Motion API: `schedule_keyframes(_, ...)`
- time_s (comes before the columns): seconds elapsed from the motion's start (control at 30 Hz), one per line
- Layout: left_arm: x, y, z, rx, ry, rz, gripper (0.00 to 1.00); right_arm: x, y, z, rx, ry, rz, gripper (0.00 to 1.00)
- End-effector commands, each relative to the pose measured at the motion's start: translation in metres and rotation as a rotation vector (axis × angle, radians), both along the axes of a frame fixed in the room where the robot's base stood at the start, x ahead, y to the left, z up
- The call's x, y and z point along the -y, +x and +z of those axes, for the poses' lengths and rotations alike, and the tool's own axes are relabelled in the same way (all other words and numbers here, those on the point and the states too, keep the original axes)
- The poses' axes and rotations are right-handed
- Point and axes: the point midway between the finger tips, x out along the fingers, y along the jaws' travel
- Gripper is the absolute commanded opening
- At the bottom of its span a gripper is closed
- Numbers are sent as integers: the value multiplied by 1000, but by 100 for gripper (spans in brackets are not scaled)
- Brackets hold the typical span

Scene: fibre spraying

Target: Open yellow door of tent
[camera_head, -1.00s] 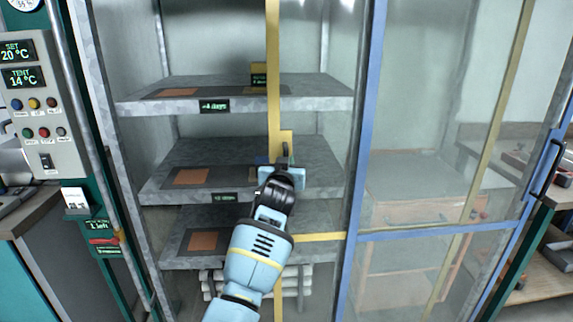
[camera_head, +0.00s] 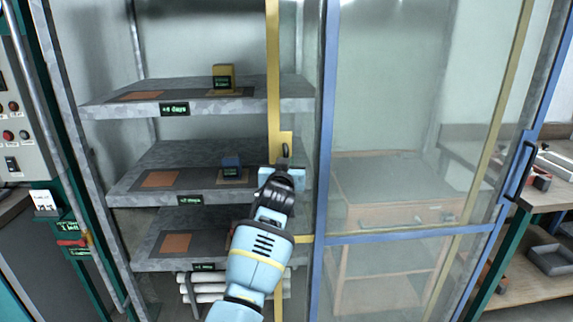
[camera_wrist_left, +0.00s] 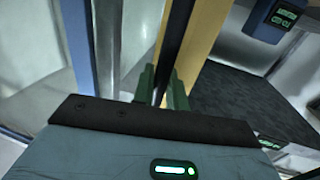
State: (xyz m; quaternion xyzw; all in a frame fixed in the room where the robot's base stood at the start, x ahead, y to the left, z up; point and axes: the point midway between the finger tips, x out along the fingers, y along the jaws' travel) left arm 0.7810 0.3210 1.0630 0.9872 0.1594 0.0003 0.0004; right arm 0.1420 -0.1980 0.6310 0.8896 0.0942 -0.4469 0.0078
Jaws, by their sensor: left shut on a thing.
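The yellow door (camera_head: 273,60) of the tent shows in the head view as a tall yellow frame edge with clear panel to its right. A dark handle sits on a yellow plate (camera_head: 286,137) midway up it. My left gripper (camera_head: 284,165) is at this handle and shut on it, hiding most of it. In the left wrist view, the green fingers of my left gripper (camera_wrist_left: 163,90) close around a dark upright bar, next to the yellow door edge (camera_wrist_left: 200,45). The shelves left of the yellow edge are uncovered. My right gripper is not in view.
A blue-framed door (camera_head: 325,120) with a black handle (camera_head: 522,172) stands to the right. A control panel (camera_head: 15,120) stands at the left, and a workbench (camera_head: 555,195) at the right.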

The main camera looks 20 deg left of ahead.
Motion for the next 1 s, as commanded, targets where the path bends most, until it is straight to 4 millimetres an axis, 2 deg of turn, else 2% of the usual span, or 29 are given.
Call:
schedule_keyframes(0.53, 0, 0, -2, -3, 0, 0, 0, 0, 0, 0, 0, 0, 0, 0)
schedule_keyframes(0.57, 0, 0, -2, -3, -1, 0, 17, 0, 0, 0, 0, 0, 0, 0)
schedule_keyframes(0.67, 0, 0, -1, -3, -1, 0, 30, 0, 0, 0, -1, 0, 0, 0)
schedule_keyframes(1.0, 0, -1, -1, -1, 0, 0, 32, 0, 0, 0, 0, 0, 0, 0)
